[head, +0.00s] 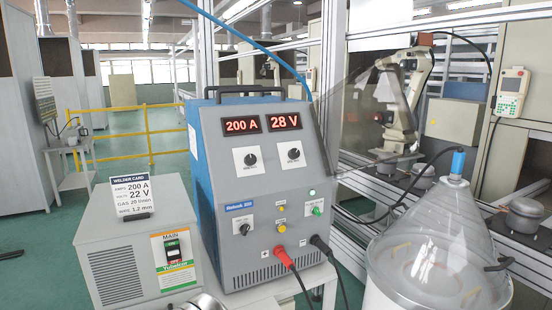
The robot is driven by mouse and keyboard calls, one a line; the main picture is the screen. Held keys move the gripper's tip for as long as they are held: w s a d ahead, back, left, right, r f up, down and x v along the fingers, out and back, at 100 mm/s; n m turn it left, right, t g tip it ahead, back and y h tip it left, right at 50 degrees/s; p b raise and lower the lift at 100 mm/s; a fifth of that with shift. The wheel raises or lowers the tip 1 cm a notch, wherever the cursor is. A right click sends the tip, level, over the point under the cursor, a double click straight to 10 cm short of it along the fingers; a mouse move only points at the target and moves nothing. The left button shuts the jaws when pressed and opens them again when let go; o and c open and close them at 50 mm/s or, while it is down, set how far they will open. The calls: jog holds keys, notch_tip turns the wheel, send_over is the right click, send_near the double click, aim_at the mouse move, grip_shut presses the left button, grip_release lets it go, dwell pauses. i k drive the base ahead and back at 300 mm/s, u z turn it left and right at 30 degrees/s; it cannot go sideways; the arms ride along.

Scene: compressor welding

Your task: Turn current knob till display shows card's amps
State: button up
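The welding power source (262,190) is a blue and grey box with two red displays. The left amps display (241,126) reads 200 A and the right volts display (284,121) reads 28 V. A black knob on a white plate, the current knob by its place (250,160), sits below the amps display. A similar knob (293,154) sits below the volts display. Their small labels are too blurred to read. The welder card (132,195) stands on the grey box at left and reads 200 A, 22 V.
The grey box (170,236) has a MAIN switch (172,249). Red (285,258) and black (322,245) cables plug into the power source's lower front. A clear cone over a white drum (425,250) stands at right. A robot arm (400,95) stands behind.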

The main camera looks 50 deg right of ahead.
aim_at(250, 160)
jog(key=z, duration=0.35)
jog(key=k, duration=0.5)
jog(key=z, duration=0.9)
jog(key=k, duration=0.75)
jog(key=z, duration=0.45)
jog(key=i, duration=1.35)
jog(key=u, duration=0.65)
jog(key=i, duration=0.55)
jog(key=u, duration=0.85)
jog(key=i, duration=0.5)
jog(key=u, duration=0.3)
